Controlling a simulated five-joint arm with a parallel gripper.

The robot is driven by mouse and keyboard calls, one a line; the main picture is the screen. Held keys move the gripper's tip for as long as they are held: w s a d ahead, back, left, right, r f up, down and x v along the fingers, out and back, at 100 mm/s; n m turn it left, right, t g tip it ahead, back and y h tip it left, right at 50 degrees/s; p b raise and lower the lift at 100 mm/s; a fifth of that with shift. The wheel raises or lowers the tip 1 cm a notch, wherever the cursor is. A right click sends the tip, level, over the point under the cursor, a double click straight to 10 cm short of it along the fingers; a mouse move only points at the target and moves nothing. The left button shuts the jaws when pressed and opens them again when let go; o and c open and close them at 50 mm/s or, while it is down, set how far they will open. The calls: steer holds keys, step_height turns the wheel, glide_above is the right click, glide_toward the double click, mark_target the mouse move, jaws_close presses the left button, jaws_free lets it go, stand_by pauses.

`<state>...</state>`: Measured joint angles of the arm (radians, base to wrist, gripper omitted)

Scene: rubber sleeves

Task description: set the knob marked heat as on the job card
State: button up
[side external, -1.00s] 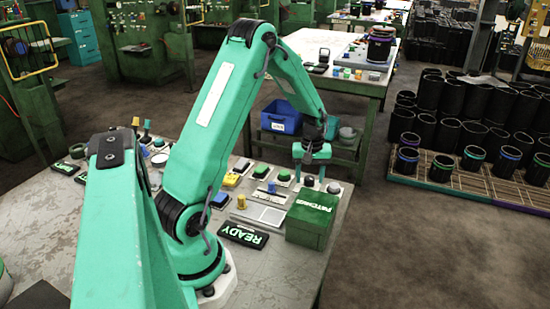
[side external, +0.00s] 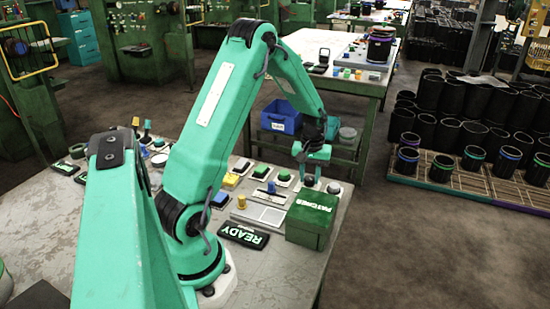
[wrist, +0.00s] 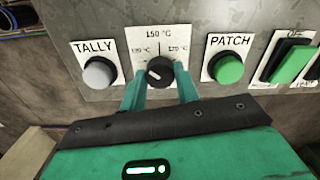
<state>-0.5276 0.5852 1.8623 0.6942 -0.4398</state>
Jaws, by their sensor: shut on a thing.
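The black round knob (wrist: 160,73) sits on a white dial plate (wrist: 161,42) in the wrist view. The plate reads 150 °C at the top and 170 °C at the right; the left figure is partly unclear. A small light mark shows on the knob's left part, but its exact setting is hard to read. My gripper (wrist: 160,82) has one green finger on each side of the knob and is shut on it. No heat label or job card is readable.
A grey TALLY button (wrist: 99,73) is left of the dial and a green PATCH button (wrist: 228,68) right of it. Rocker switches (wrist: 292,60) are farther right. In the side view, a green box (side external: 312,220) and a READY sign (side external: 243,236) stand nearer.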

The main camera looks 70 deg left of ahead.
mark_target(310, 178)
steer(key=m, duration=0.5)
steer(key=shift+m, duration=2.3)
steer(key=o, duration=1)
steer(key=shift+r, duration=0.1)
step_height(310, 178, up, 7)
steer(key=shift+r, duration=0.35)
steer(key=shift+r, duration=0.1)
